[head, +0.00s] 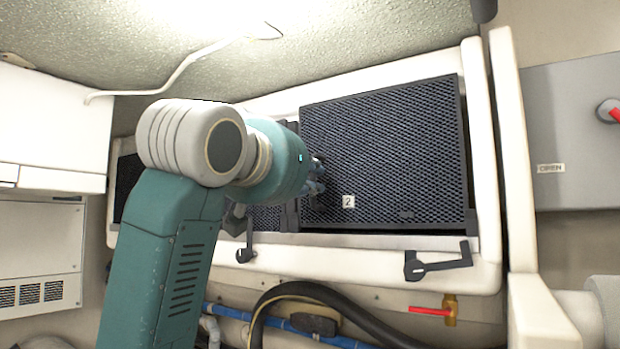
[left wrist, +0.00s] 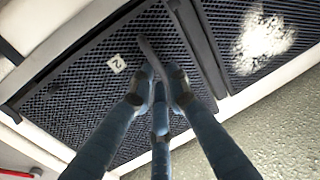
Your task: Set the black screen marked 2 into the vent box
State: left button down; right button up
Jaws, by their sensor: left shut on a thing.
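The black mesh screen (head: 395,150) carries a white tag marked 2 near its lower left. It lies over the right-hand bay of the white-framed vent box (head: 340,245). A dark gap shows along its lower edge, and it looks slightly tilted; I cannot tell how deep it sits. My left gripper (head: 318,182) is shut on the screen's left part, and my wrist hides some of that edge. In the left wrist view the fingers (left wrist: 158,78) close around a dark bar on the face of the screen (left wrist: 85,95). My right gripper is not in view.
Another black screen (head: 266,218) fills the bay to the left; it has a white patch in the left wrist view (left wrist: 262,40). Black latches (head: 438,262) sit on the lower frame. Hoses and a red-handled valve (head: 448,310) lie below. A grey panel (head: 570,135) stands right.

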pick_arm(q)
jog(key=shift+f+b, duration=0.75)
jog(key=shift+f, duration=0.1)
jog(key=c, duration=1.6)
grip_release()
jog(key=shift+s, duration=0.1)
jog(key=v, duration=1.2)
jog(key=shift+a, duration=0.1)
jog(key=shift+f, duration=0.15)
